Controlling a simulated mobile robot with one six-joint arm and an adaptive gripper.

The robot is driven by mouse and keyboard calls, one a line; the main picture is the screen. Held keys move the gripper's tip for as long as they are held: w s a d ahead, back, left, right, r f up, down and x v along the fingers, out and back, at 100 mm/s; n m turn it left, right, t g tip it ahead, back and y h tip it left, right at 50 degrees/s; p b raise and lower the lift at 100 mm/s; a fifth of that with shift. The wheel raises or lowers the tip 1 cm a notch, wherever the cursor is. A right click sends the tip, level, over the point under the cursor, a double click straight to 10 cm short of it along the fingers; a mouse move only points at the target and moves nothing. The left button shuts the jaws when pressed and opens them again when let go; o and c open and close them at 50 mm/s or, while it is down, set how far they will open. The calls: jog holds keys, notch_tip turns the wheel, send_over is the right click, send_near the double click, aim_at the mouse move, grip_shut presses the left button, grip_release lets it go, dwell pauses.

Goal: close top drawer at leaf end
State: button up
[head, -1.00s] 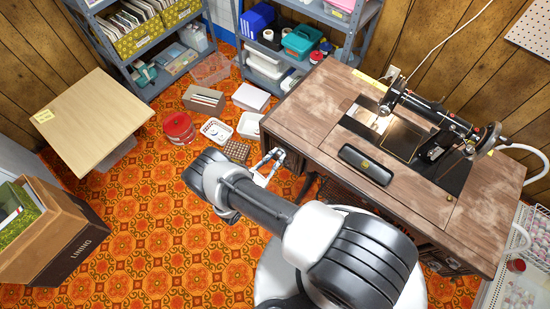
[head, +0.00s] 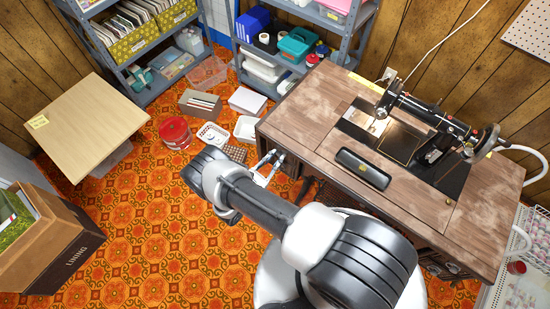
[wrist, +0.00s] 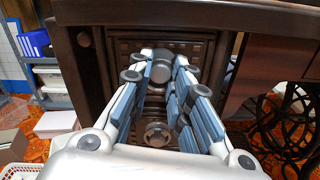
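The sewing table (head: 320,118) stands at the right, with the black sewing machine on it. In the wrist view, the drawer stack under the end of its dark top shows an ornate upper drawer front (wrist: 194,50) with a round knob (wrist: 162,70). A second round knob (wrist: 157,134) sits lower down. My gripper (wrist: 166,60) is open, with its blue-padded fingers on either side of the upper knob. I cannot tell whether they touch it. In the head view, my gripper (head: 269,165) is beside the table's left end.
Iron treadle scrollwork (wrist: 275,125) is right of the drawers. Shelves (head: 290,70) stand behind.

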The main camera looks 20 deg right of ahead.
jog(key=v, duration=1.1)
jog(key=shift+f, duration=0.15)
jog(key=shift+s+a, duration=0.35)
jog(key=shift+s, duration=0.05)
jog(key=shift+o, duration=0.2)
jog(key=b+v, duration=0.2)
jog(key=v, duration=1.8)
jog(key=shift+r+b, duration=0.2)
jog(key=shift+b, duration=0.1)
dwell(0.4)
